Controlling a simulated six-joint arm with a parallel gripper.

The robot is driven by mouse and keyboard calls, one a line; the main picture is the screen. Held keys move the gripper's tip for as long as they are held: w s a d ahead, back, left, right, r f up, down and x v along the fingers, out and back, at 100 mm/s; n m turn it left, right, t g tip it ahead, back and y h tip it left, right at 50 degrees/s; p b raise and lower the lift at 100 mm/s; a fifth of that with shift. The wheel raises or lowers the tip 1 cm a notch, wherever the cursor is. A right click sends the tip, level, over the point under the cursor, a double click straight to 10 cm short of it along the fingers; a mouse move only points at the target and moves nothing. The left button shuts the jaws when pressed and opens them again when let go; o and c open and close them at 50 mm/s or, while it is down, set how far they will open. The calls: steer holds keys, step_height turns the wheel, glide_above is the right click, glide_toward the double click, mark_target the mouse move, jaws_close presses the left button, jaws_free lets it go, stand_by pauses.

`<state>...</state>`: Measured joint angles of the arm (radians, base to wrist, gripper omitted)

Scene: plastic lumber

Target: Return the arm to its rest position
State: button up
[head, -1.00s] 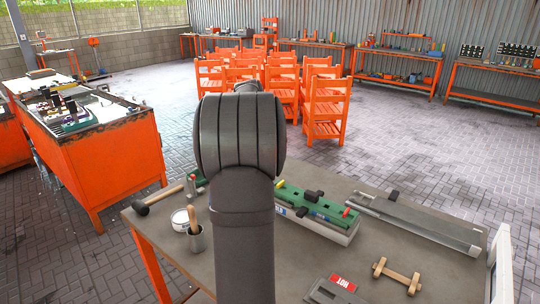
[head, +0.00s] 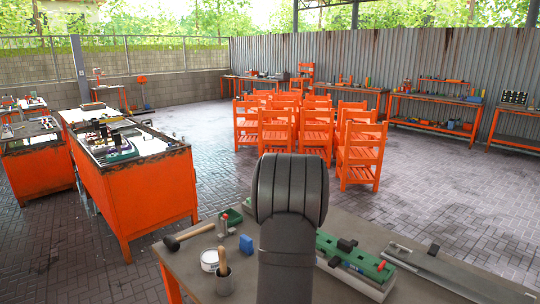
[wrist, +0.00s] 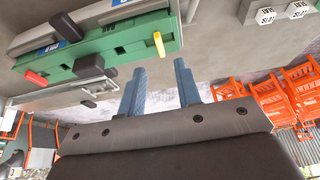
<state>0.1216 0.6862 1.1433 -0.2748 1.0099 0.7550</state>
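My gripper (wrist: 160,68) shows in the wrist view with two blue-grey fingers, apart and with nothing between them. The gripper itself is hidden in the head view. There, my dark grey arm rises in the front middle, over the near side of the workbench (head: 195,269). In the wrist view, which looks turned over, the green tool fixture (wrist: 110,48) lies beyond the fingers, to the upper left, with a gap.
On the workbench are a mallet (head: 188,236), a white can (head: 209,260), a cup with a brush (head: 224,281), a blue block (head: 246,245) and a long grey rail (head: 450,270). Orange chairs (head: 365,155) stand behind. An orange cabinet (head: 150,195) is left. Paved floor between is clear.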

steer(key=x, duration=0.7)
steer(key=v, duration=1.8)
steer(key=x, duration=1.8)
steer(key=shift+d+f, duration=0.1)
steer(key=shift+n, duration=0.5)
steer(key=shift+s+d+n+t+y, duration=0.15)
steer(key=shift+n+t+y, duration=0.35)
steer(key=shift+n, duration=0.9)
steer(key=shift+d+n+y, duration=0.15)
steer(key=shift+n+y, duration=0.65)
steer(key=shift+n, duration=1.3)
steer(key=v, duration=0.7)
steer(key=shift+s+r, duration=0.2)
steer(key=shift+r, duration=0.15)
